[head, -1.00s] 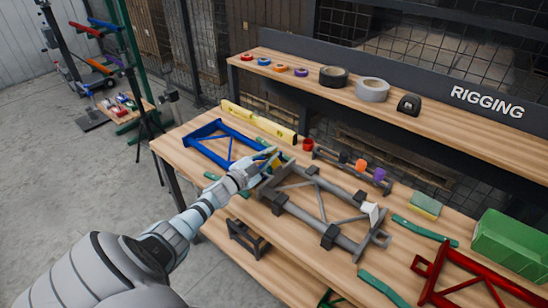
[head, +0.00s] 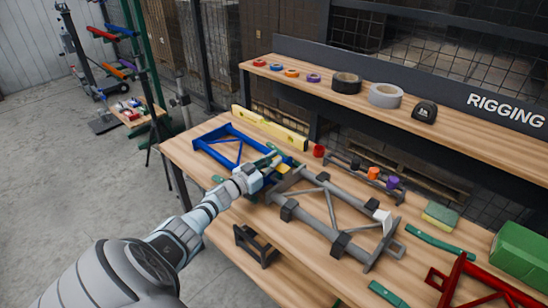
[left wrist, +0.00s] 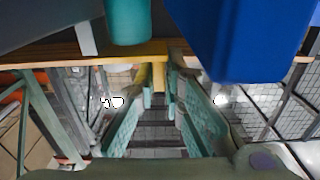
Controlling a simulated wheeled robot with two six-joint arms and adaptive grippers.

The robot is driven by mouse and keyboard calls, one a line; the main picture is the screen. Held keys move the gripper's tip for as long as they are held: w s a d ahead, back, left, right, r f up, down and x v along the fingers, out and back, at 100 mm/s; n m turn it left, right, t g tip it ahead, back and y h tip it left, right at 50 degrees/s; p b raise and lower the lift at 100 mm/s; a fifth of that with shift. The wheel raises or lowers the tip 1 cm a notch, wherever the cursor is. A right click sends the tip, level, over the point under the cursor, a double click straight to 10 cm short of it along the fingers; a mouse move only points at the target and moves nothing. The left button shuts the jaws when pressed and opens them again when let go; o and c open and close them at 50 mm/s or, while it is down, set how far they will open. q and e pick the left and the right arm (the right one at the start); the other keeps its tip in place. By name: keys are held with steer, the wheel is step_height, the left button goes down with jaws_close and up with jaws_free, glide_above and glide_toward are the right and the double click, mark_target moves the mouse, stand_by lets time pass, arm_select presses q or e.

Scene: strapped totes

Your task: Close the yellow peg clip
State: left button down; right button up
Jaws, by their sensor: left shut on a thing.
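The yellow peg clip (head: 284,169) shows as a small yellow patch at the near-left end of the grey frame (head: 318,205), beside the blue frame (head: 205,150). My left gripper (head: 274,165) reaches in from the left and is shut on the clip, covering most of it. In the left wrist view, the two greenish fingers of my left gripper (left wrist: 160,88) close in around the yellow clip (left wrist: 158,74). The clip's jaws are too small and hidden to tell open from shut. My right gripper is not in view.
A yellow level (head: 270,128) and a red cap (head: 318,151) lie behind. A dark rack (head: 345,163) with coloured pieces is to the right. A red frame (head: 470,285), green strips (head: 440,242) and a green box (head: 522,252) occupy the right side. A raised shelf (head: 300,87) runs along the back.

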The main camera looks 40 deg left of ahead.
arm_select(q)
steer(key=shift+f, duration=0.2)
stand_by(0.3)
steer(key=c, duration=1.7)
jaws_free()
steer(key=shift+s, duration=0.35)
steer(key=s, duration=1.1)
steer(key=shift+s+d, duration=0.2)
